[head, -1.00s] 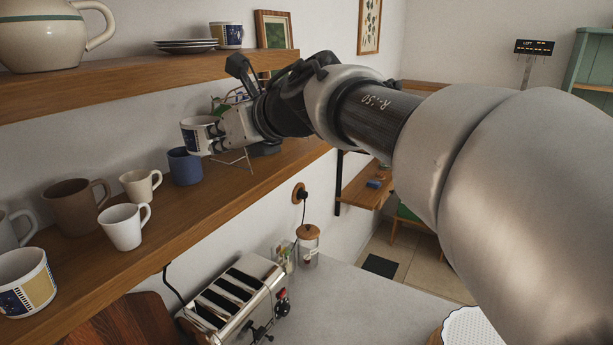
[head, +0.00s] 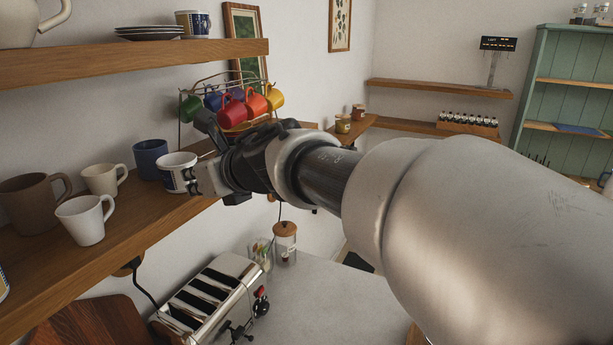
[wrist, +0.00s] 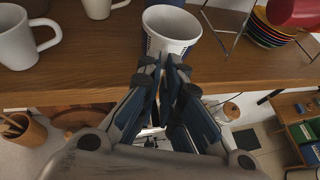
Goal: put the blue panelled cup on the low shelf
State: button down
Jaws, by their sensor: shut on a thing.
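The blue panelled cup (head: 176,171), white with dark blue panels, is upright at the tip of my gripper (head: 197,180). The jaws are shut on the near side of its wall. In the wrist view the cup (wrist: 171,27) shows its open, empty mouth above the closed fingers (wrist: 163,68). It is over the low shelf (head: 128,222), close to the shelf's front edge. I cannot tell whether its base touches the wood. My fingers hide part of its lower side.
A plain blue mug (head: 150,159) stands just left of the cup. White mugs (head: 85,218) and a brown mug (head: 33,202) stand farther left. A wire rack of coloured cups (head: 232,107) is behind. The upper shelf (head: 130,62) holds another panelled cup (head: 193,23). A toaster (head: 212,300) is below.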

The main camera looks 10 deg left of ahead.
jog(key=c, duration=2.3)
grip_release()
jog(key=shift+s+r, duration=0.1)
jog(key=o, duration=0.5)
jog(key=shift+o, duration=0.2)
jog(key=shift+d, duration=0.1)
